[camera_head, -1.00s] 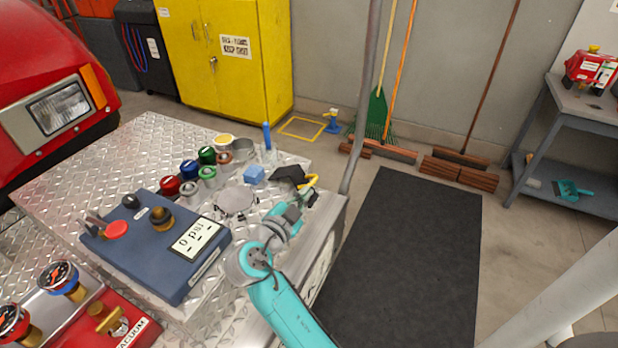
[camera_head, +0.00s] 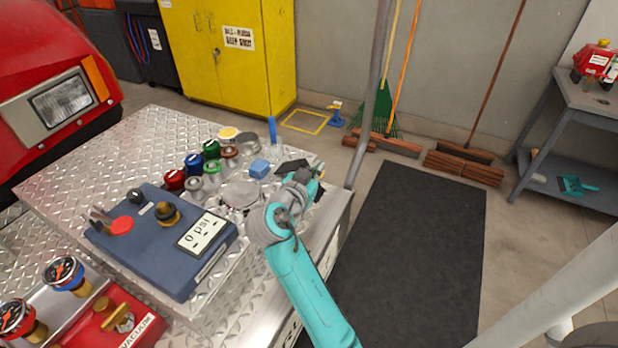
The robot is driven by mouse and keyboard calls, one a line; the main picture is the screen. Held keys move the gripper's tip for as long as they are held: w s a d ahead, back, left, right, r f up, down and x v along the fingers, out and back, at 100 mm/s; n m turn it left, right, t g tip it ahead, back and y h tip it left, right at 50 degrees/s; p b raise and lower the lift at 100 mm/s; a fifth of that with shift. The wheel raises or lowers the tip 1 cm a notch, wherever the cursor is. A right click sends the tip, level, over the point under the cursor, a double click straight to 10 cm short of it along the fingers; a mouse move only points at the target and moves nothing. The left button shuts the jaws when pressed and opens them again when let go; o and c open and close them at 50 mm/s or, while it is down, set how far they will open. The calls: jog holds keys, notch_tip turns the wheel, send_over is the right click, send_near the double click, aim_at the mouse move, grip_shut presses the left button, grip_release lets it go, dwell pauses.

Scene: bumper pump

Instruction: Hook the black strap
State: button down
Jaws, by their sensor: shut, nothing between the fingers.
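A black piece (camera_head: 291,168), which looks like the strap, lies at the far right corner of the metal tread-plate deck (camera_head: 150,135). My gripper (camera_head: 314,176) is at this corner, just right of the black piece and partly in front of it. The fingers are small in the picture and look shut and empty; whether they touch the strap I cannot tell. No hooked end of the strap can be made out.
A blue block (camera_head: 259,168), an upright blue rod (camera_head: 273,131) and several coloured caps stand left of the gripper. A blue control box (camera_head: 150,245) with a display is nearer. A grey pole (camera_head: 366,110) rises beyond the deck's right edge. A black mat (camera_head: 410,240) lies clear on the floor.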

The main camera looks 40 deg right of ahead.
jog(key=shift+w+d+f, duration=0.3)
jog(key=shift+d+f, duration=0.1)
jog(key=shift+f, duration=0.35)
jog(key=shift+w+d+f, duration=0.25)
jog(key=shift+d+f, duration=0.2)
jog(key=shift+f, duration=0.3)
jog(key=shift+w+d+f, duration=0.3)
jog(key=shift+d+f, duration=0.1)
jog(key=shift+f, duration=0.35)
jog(key=shift+f, duration=0.1)
jog(key=shift+s+d+f, duration=0.1)
jog(key=shift+s+f, duration=0.2)
jog(key=shift+f, duration=0.4)
